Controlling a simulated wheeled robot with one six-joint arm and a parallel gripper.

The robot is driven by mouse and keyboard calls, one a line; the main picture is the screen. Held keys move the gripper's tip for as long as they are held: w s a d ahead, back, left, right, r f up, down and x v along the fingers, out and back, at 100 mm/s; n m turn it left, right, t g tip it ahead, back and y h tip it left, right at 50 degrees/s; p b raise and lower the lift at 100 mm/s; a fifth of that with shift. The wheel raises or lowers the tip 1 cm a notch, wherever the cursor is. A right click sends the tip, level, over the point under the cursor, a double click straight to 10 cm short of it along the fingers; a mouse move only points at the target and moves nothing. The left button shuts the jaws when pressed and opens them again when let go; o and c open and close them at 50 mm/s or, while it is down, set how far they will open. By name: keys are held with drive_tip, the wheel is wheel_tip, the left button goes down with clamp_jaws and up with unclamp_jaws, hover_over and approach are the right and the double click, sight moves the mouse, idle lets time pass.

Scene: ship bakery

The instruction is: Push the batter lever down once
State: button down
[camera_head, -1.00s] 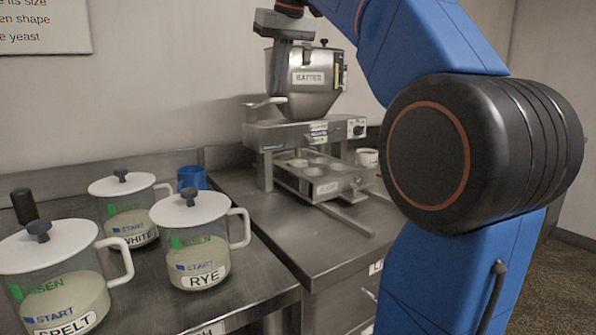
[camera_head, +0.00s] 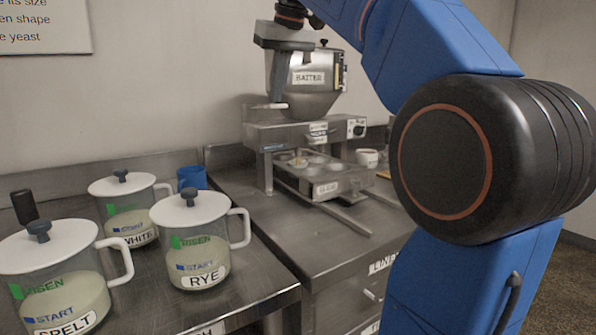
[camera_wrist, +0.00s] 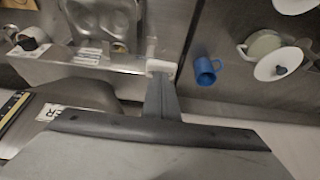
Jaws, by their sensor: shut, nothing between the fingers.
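The batter machine has a steel hopper (camera_head: 305,92) labelled BATTER on a stand at the back of the counter. Its pale batter lever (camera_head: 268,106) sticks out at the hopper's left side and looks about level. My gripper (camera_head: 275,100) is shut and empty, pointing down from above. Its fingertips are at the lever and appear to touch it; exact contact is hard to see. In the wrist view, my gripper's closed fingers (camera_wrist: 161,82) reach the pale lever end (camera_wrist: 160,67), partly covering it.
A muffin tray (camera_head: 340,185) sits under the hopper. A blue mug (camera_head: 192,178) and lidded jars, including the RYE jar (camera_head: 197,250), stand on the left counter. A white cup (camera_head: 368,157) is right of the machine. The counter front (camera_head: 290,235) is clear.

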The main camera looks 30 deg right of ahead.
drive_tip(key=shift+f, duration=2.5)
drive_tip(key=shift+r, duration=3.6)
wheel_tip(320, 180, up, 6)
